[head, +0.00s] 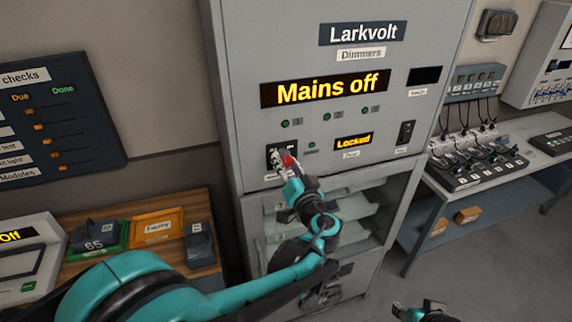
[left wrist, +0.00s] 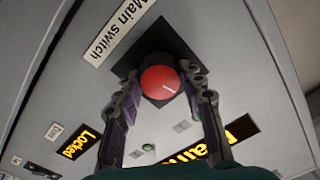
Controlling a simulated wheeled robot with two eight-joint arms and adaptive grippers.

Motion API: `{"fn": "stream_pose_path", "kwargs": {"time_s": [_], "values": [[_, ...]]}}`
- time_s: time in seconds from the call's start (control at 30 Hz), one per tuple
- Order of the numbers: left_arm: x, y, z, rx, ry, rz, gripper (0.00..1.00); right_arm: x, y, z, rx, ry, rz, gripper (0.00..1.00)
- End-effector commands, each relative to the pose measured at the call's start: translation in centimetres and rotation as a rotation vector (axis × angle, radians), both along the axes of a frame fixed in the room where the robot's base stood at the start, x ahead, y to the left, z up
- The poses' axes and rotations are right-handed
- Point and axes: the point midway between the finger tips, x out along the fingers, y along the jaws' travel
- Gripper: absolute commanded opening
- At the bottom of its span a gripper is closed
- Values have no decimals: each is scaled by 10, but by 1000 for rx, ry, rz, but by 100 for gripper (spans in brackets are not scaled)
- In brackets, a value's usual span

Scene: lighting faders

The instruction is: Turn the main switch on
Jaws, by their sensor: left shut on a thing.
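The main switch is a red round knob (head: 288,160) on a black plate, low on the left of the grey Larkvolt dimmer cabinet (head: 225,95). In the left wrist view the knob (left wrist: 160,82) shows a short white mark, beside the label "Main switch" (left wrist: 121,31). My left gripper (head: 289,163) is shut on the knob, one finger on each side, as the left wrist view (left wrist: 160,76) shows. The cabinet display (head: 325,90) reads "Mains off"; a smaller display (head: 353,141) reads "Locked". My right gripper (head: 420,309) is partly in view at the bottom edge, away from the cabinet.
A black rocker switch (head: 405,132) is right of the small display. Several small green lamps sit above. Floor between is clear.

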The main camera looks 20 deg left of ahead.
Motion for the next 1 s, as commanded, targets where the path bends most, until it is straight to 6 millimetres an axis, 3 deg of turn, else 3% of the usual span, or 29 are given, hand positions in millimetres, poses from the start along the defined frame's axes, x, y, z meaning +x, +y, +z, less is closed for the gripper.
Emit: {"fn": "stream_pose_path", "kwargs": {"time_s": [1.0], "values": [[0, 0, 0, 739, 499, -1, 10, 0, 0, -10, 0, 0, 0, 40]]}}
